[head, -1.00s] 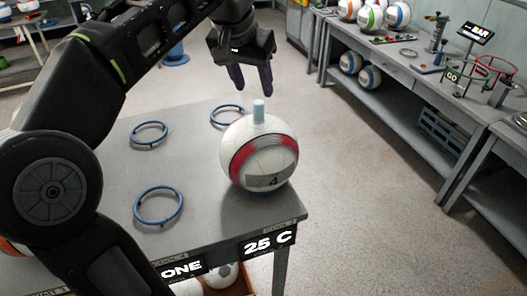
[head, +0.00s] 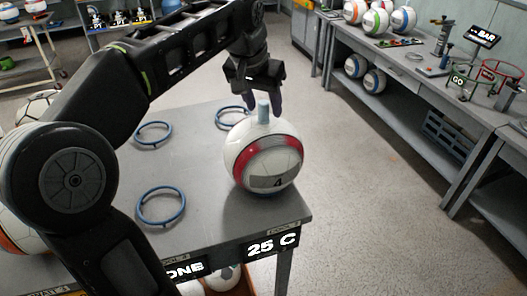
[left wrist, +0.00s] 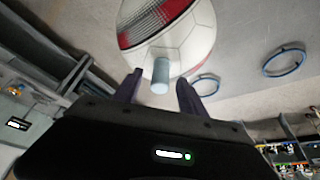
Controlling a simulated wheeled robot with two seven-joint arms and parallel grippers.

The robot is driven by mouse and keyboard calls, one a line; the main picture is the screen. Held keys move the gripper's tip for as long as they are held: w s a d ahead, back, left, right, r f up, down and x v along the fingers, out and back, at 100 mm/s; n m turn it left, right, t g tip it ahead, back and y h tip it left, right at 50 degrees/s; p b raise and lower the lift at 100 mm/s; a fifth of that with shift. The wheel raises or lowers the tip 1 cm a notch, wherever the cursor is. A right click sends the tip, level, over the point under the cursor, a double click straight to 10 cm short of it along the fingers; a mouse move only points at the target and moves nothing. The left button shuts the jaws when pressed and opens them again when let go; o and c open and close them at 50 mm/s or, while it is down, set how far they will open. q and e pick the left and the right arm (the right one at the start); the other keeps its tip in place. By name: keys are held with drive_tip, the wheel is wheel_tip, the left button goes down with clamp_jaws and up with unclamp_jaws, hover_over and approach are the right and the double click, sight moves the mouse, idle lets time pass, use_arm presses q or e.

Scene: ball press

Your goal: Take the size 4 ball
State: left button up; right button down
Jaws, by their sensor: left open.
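The size 4 ball (head: 263,158) is white with a red band and a dark label reading 4. It sits at the right corner of the grey table (head: 200,226), with a pale blue peg (head: 263,111) standing up from its top. My left gripper (head: 264,106) is open, pointing down just above the ball, with its fingers around the level of the peg. In the left wrist view the peg (left wrist: 160,76) shows between the two spread fingers (left wrist: 160,88), and the ball (left wrist: 168,36) lies beyond. Whether the fingers touch anything I cannot tell. My right gripper is not in view.
Empty blue rings (head: 160,205) lie on the table left of the ball. A sign reading 25 C (head: 272,245) hangs on the table's front edge. A long bench (head: 410,75) with more balls stands at the right, across open floor.

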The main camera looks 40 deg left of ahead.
use_arm(q)
drive_tip(key=shift+f, duration=0.15)
drive_tip(key=shift+c, duration=0.2)
idle(0.3)
clamp_jaws()
idle(0.4)
idle(0.8)
